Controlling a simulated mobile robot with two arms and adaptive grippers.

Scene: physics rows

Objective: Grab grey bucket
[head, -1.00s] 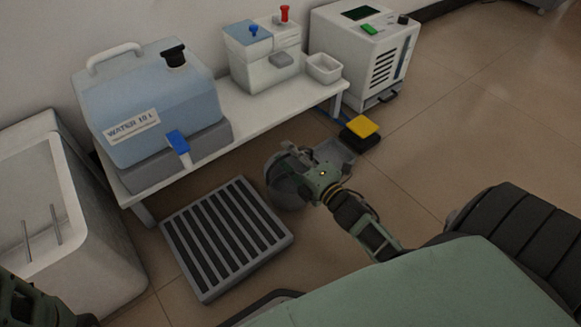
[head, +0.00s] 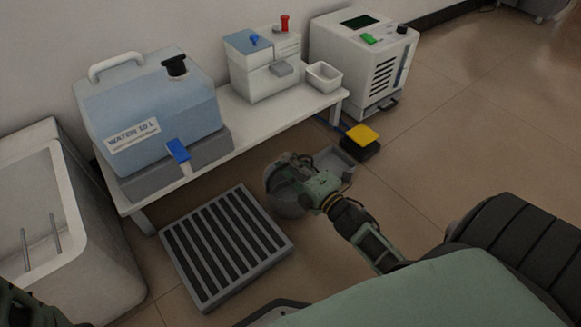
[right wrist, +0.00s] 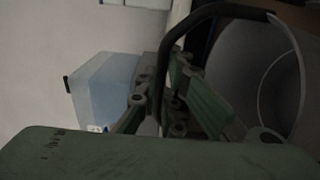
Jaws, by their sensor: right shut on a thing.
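In the right wrist view the bucket's pale inside and rim (right wrist: 245,70) fill the right side. The dark curved handle (right wrist: 205,12) arches down between the fingers of the right gripper (right wrist: 180,95). Only a dark green bit of my left arm shows at the lower left corner of the head view; its gripper is not visible.
A slatted platform (head: 226,245) lies left of the bucket. A white bench (head: 245,118) with a water container (head: 150,105) stands behind. A grey tray (head: 340,160) and a yellow-topped pedal (head: 363,134) are to the right. Open floor lies further right.

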